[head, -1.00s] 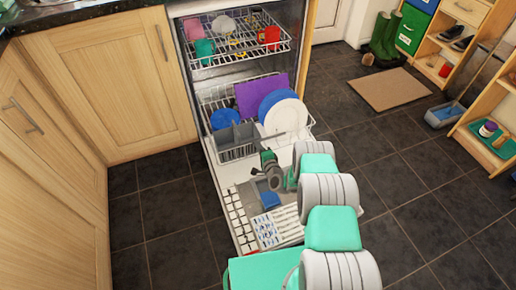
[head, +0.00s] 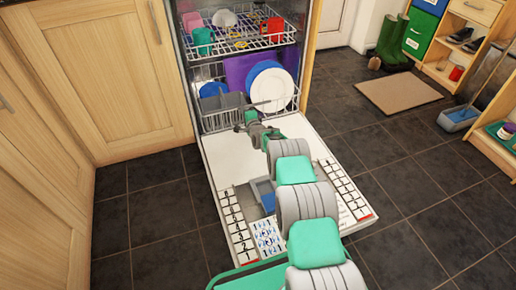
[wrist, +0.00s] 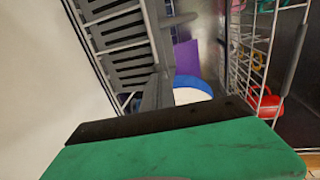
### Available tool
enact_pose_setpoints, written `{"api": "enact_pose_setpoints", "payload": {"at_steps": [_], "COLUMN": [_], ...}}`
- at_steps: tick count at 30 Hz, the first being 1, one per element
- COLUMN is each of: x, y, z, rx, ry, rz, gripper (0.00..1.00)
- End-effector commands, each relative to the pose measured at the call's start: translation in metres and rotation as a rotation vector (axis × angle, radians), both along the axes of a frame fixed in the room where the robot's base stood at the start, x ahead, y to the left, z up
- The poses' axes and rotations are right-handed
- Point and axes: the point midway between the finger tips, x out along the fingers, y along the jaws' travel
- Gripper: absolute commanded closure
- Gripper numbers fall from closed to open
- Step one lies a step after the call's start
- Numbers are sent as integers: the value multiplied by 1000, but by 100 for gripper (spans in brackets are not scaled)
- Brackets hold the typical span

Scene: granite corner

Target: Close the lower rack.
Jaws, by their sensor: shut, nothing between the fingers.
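The lower rack (head: 222,123) is a white wire rack, now mostly inside the dishwasher above the lowered door. It holds a grey cutlery basket (head: 222,102), a purple board (head: 236,73), a blue plate and a white plate (head: 272,89). My gripper (head: 245,122) is shut and empty at the rack's front, just right of the basket; I cannot tell if it touches. In the wrist view, my green and black gripper (wrist: 175,140) fills the bottom, with the basket (wrist: 120,50) beyond it at upper left and the plates partly hidden behind it.
The upper rack (head: 240,41) holds cups and a red mug (head: 271,31). The open door (head: 225,160) lies flat under my arm, with a tray and patterned strips on it. Wooden cabinets (head: 100,80) stand left.

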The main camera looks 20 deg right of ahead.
Motion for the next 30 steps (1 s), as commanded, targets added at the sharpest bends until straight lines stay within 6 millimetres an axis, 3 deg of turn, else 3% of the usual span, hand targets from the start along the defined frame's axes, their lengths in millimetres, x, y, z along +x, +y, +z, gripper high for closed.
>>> {"api": "enact_pose_setpoints", "payload": {"at_steps": [6,12,25,30], "x": [20,27,26,14], "y": [2,2,2,1], "z": [-1,0,2,13], "rx": [0,0,0,1], "ry": [0,1,1,3], "rz": [2,2,2,2], "gripper": [100,100,100,100]}}
